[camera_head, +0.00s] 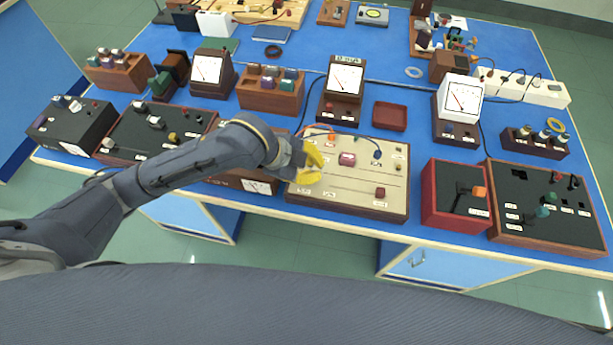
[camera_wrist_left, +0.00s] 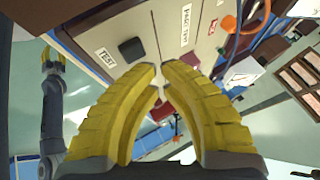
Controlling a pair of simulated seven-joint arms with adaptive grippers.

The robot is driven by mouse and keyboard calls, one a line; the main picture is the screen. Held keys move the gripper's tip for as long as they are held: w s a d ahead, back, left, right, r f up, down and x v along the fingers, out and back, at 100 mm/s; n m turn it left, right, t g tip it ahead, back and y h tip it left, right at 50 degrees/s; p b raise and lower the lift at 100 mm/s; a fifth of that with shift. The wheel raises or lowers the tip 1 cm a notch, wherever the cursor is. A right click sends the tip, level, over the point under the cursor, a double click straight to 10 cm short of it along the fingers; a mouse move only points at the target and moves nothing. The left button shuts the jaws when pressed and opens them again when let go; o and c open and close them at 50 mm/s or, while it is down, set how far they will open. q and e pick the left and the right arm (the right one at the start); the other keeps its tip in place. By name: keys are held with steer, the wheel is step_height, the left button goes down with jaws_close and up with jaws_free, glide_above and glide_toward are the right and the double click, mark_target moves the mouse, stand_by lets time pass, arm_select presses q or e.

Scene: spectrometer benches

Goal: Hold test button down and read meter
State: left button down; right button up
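The cream panel (camera_head: 345,196) in a dark wooden case lies at the front middle of the bench. In the left wrist view, a dark square button (camera_wrist_left: 131,49) sits on it beside a TEST label (camera_wrist_left: 105,57). My left gripper (camera_head: 318,164) is over the panel's left part, its yellow fingertips almost together with nothing visible between them. In the left wrist view the fingertips (camera_wrist_left: 161,70) appear close to the button but apart from it. A meter (camera_head: 345,79) with a white dial stands behind the panel; its reading is too small to tell. My right gripper (camera_wrist_left: 51,57) shows small at the left.
A red-sided box (camera_head: 456,196) stands right of the panel, with a larger dark control box (camera_head: 545,207) beyond it. An empty red tray (camera_head: 390,116) lies behind the panel. Orange and blue leads (camera_head: 376,154) cross the panel's back edge.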

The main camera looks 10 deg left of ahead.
arm_select(q)
steer(key=shift+f, duration=0.2)
steer(key=shift+f, duration=0.25)
steer(key=shift+f, duration=0.45)
stand_by(0.8)
steer(key=shift+r, duration=0.15)
stand_by(2.1)
steer(key=shift+r, duration=0.75)
steer(key=shift+r, duration=0.1)
steer(key=shift+r, duration=2.4)
